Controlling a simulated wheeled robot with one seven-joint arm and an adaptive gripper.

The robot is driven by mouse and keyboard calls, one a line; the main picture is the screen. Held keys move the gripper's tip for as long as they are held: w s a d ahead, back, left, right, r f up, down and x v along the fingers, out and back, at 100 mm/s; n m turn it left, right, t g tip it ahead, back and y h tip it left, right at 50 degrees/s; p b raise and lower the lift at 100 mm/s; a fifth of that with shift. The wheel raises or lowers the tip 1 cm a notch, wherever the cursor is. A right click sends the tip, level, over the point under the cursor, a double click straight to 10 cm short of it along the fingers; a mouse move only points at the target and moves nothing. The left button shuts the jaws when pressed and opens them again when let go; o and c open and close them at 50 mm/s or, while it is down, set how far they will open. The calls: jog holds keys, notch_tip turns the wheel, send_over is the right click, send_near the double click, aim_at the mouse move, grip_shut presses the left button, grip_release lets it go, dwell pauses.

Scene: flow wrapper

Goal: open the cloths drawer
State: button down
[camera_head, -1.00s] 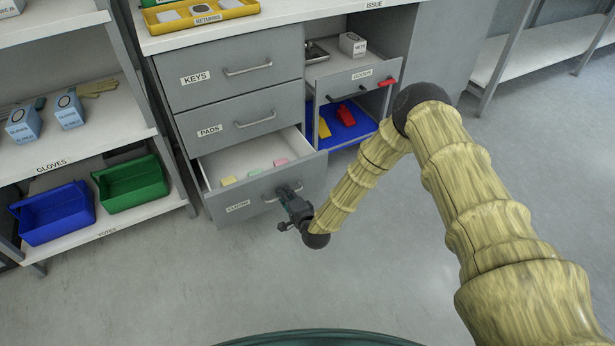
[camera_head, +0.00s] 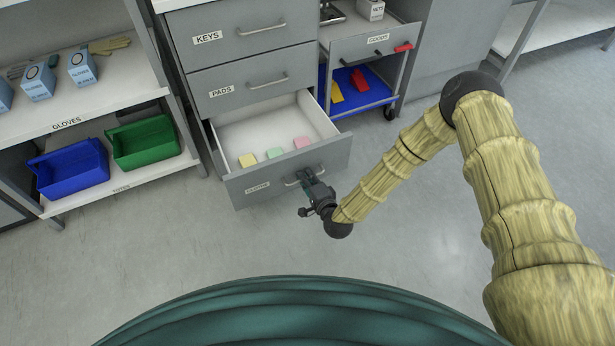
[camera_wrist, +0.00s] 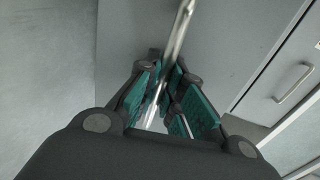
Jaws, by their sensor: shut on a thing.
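The cloths drawer (camera_head: 245,187) is the lowest drawer of the grey cabinet and stands pulled well out. Its label is on the left of its front. Inside lie a yellow cloth (camera_head: 247,160), a green cloth (camera_head: 273,153) and a pink cloth (camera_head: 302,143) near the front. My gripper (camera_head: 306,178) is shut on the drawer's bar handle (camera_head: 292,183). In the wrist view the metal handle (camera_wrist: 181,32) runs between the green-padded fingers of my gripper (camera_wrist: 165,95). The fingers hide part of the handle.
The shut keys drawer (camera_head: 240,34) and pads drawer (camera_head: 250,82) sit above. A wheeled cart (camera_head: 385,100) with a blue lower tray stands to the right. A shelf with blue (camera_head: 70,168) and green totes (camera_head: 145,142) stands left. Floor in front is clear.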

jog(key=c, duration=1.8)
grip_release()
jog(key=v, duration=1.2)
jog(key=s+d+f+n+g+h, duration=0.4)
jog(key=s+d, duration=0.3)
jog(key=s, duration=0.4)
jog(key=s+d+f+n+g+h, duration=0.1)
jog(key=s+d+f+n+g, duration=0.2)
jog(key=s+d+n+g, duration=0.55)
jog(key=s+d+r+g+h, duration=0.1)
jog(key=s+d+r, duration=0.15)
jog(key=s, duration=0.35)
jog(key=s+d+r+h, duration=0.2)
jog(key=s+d, duration=0.2)
jog(key=s, duration=0.2)
jog(key=shift+m, duration=0.45)
jog(key=r+p, duration=1.3)
jog(key=p, duration=0.1)
jog(key=r+p, duration=1.4)
jog(key=shift+w+d, duration=0.1)
jog(key=shift+w, duration=0.15)
